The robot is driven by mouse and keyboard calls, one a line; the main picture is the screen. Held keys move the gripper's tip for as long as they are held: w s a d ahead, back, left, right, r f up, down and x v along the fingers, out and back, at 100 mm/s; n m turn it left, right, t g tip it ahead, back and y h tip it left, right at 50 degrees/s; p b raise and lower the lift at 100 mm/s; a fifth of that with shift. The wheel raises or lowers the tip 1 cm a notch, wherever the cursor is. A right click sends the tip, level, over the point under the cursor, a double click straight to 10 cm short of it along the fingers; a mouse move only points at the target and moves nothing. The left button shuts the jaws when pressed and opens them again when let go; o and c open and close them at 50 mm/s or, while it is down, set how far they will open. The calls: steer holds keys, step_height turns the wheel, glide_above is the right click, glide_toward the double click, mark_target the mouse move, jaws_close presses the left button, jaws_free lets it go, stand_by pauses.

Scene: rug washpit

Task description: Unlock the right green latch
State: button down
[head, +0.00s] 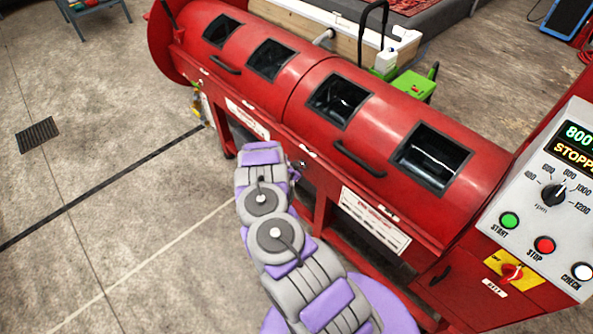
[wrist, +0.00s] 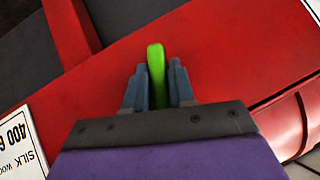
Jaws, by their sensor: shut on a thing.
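A slim bright green latch (wrist: 156,66) stands out against the red machine face in the wrist view. My gripper (wrist: 157,88) is shut on it, with one grey finger on each side. The latch's upper end sticks out past the fingertips, and its lower part is hidden between them. In the head view, my gripper (head: 296,172) is at the front of the red drum machine (head: 295,105), below the drum and near the middle of its length. The latch cannot be made out there, and the frames do not show clearly which latch this is.
A control panel (head: 545,190) reading 800 and STOPPED stands at the right, above a red knob on a yellow plate (head: 512,272). White labels (head: 375,220) are on the machine's front. Open concrete floor (head: 110,200) lies to the left.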

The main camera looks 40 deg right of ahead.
steer(key=shift+f+n+g+b, duration=0.15)
steer(key=shift+n+g+b, duration=0.55)
steer(key=shift+g+b, duration=0.7)
steer(key=shift+b, duration=0.4)
steer(key=shift+w+r, duration=0.1)
steer(key=shift+r, duration=0.1)
steer(key=c, duration=1)
jaws_free()
steer(key=shift+c, duration=0.2)
steer(key=w+p+v, duration=0.1)
steer(key=p+v, duration=0.3)
steer(key=v, duration=1.3)
steer(key=shift+s+a, duration=0.25)
